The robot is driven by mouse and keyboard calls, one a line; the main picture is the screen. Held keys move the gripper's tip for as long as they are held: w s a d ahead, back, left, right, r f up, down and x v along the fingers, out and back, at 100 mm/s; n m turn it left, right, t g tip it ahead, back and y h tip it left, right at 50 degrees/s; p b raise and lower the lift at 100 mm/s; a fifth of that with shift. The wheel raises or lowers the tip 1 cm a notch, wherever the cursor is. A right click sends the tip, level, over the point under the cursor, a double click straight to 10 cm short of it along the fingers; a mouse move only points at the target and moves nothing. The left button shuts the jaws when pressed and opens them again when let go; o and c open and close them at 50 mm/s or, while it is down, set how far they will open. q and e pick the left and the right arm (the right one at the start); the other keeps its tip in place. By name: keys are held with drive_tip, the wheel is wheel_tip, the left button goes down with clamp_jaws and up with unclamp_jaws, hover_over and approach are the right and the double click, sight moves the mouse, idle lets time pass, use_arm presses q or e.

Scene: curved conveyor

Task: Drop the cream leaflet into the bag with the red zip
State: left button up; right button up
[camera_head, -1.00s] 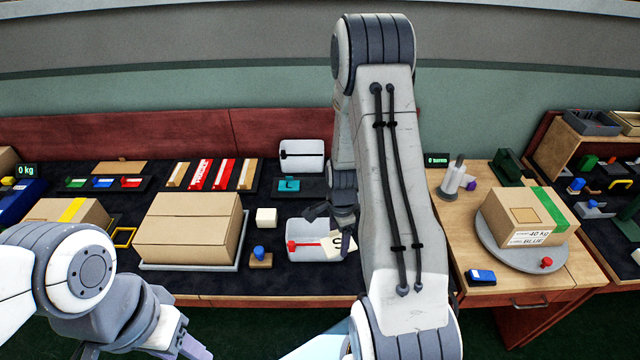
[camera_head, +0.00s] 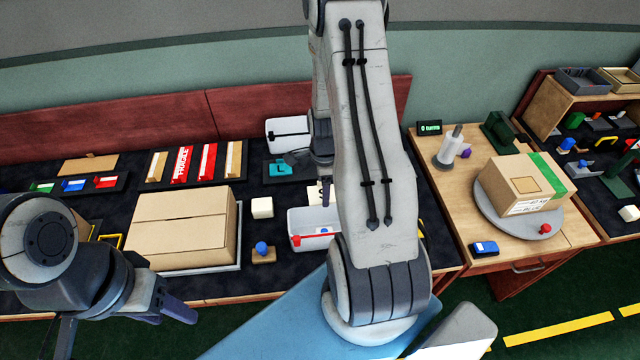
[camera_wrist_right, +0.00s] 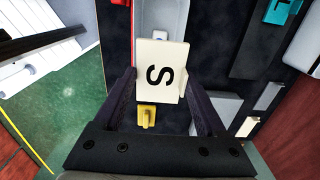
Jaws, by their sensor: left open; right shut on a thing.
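The cream leaflet (camera_wrist_right: 158,70) with a black S is held between the fingers of my right gripper (camera_wrist_right: 160,98). In the head view, the leaflet (camera_head: 317,192) shows just behind the white bag with the red zip (camera_head: 298,218), partly hidden by my right arm. The red zip (camera_head: 313,236) runs along the bag's front. In the wrist view, part of the white bag (camera_wrist_right: 172,18) lies beyond the leaflet; I cannot tell the height between them. My left gripper (camera_head: 172,305) is open and empty at the lower left, in front of the table.
A white bag with a black zip (camera_head: 285,132) lies farther back. A white cube (camera_head: 262,207), a blue-knobbed block (camera_head: 263,253) and a large carton (camera_head: 180,230) stand left of the red-zip bag. My right arm covers the table right of it.

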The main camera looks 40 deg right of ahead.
wheel_tip(320, 180, down, 5)
drive_tip(key=b, duration=0.4)
drive_tip(key=shift+d+f, duration=0.15)
drive_tip(key=o, duration=1.3)
drive_tip(key=shift+c, duration=0.2)
wheel_tip(320, 180, up, 10)
drive_tip(key=shift+r+b, duration=0.25)
drive_tip(key=shift+b, duration=0.5)
